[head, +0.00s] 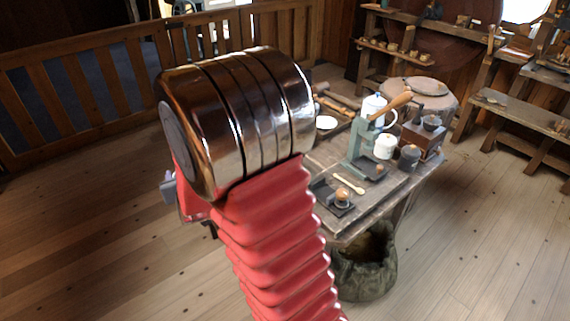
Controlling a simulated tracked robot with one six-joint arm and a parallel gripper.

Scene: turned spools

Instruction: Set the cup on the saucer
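A small round white piece (326,123) shows at the table's left part, just right of my arm's metal joint. It looks like a saucer or a shallow bowl; I cannot tell which. A white lidded vessel (385,146) stands on the table's right half. I cannot make out for certain which thing is the cup. My arm's large metal joint and red ribbed sleeve fill the middle of the head view and cover the table's left part. My gripper's fingers are hidden behind the arm, so I cannot see whether they hold anything.
The wooden table (402,193) carries a green press (358,145), a dark grinder box (422,140), a dark grey jar (409,157), a small dark tray (329,196) and a wooden spoon (349,184). A sack (365,265) stands below. Floor is clear at left; a railing (100,85) stands behind.

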